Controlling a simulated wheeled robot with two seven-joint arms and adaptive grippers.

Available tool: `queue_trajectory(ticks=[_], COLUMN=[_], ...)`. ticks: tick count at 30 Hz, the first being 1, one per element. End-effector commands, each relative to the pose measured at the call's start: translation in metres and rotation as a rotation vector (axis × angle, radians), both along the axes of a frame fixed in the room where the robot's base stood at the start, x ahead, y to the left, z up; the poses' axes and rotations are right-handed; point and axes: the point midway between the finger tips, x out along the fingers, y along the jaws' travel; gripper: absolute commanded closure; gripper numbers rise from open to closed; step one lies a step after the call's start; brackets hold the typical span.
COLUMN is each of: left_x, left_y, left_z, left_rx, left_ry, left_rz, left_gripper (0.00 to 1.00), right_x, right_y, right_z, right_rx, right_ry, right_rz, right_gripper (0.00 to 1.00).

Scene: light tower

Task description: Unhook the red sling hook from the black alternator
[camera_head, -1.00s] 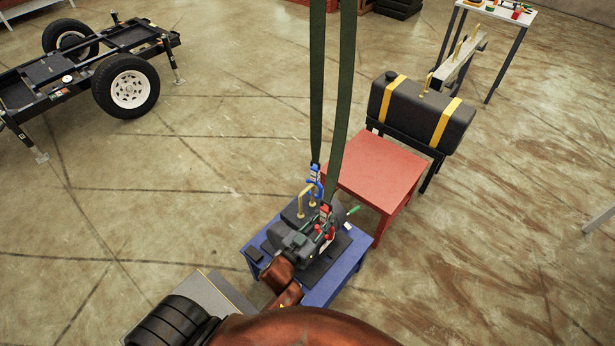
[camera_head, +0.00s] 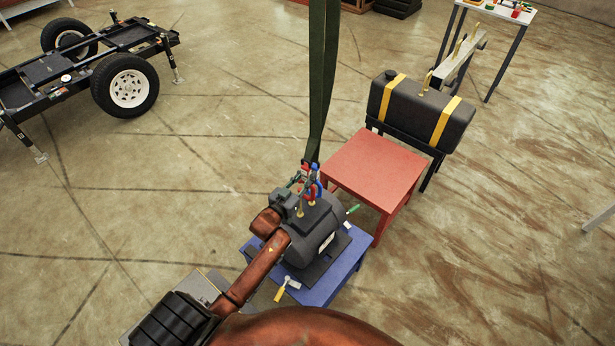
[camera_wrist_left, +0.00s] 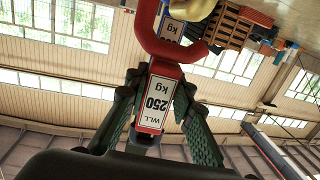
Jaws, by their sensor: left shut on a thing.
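The black alternator (camera_head: 315,238) sits on the blue table at the centre of the head view, with brass lifting points (camera_head: 299,212) on top. The red sling hook (camera_wrist_left: 155,42) fills the top of the left wrist view, its white "WLL 250 kg" label between my fingers. My left gripper (camera_wrist_left: 157,105) is shut on this hook's body; in the head view it (camera_head: 297,181) is above the alternator's upper left. The blue sling hook (camera_head: 318,188) is close beside the red one. I cannot tell whether the red hook's mouth is clear of the brass. My right gripper is out of view.
Two dark green slings (camera_head: 323,85) hang from above to the hooks. A red table (camera_head: 376,168) stands right of the blue table (camera_head: 325,291). A black tank with yellow straps (camera_head: 420,108) is behind it. A wheeled trailer frame (camera_head: 120,85) stands far left; floor between is clear.

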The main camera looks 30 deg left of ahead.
Motion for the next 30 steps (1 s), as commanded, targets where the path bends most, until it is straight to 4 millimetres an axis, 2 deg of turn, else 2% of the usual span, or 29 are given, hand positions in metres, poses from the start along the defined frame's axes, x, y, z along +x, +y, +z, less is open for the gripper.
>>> queue_trajectory(ticks=[3, 11, 30], left_x=[0.001, 0.001, 0.0], left_y=[-0.001, -0.001, -0.028], left_z=[0.004, 0.006, 0.005], left_rx=[0.001, 0.003, 0.002], left_ry=[-0.008, -0.007, -0.007], left_rz=[-0.002, -0.002, -0.002], left_gripper=[1.0, 1.0, 1.0], right_x=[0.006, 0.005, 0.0], right_y=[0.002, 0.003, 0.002], right_z=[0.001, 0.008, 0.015], right_rx=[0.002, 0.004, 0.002], right_ry=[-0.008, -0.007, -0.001], right_rz=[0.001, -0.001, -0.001], right_gripper=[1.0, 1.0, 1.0])
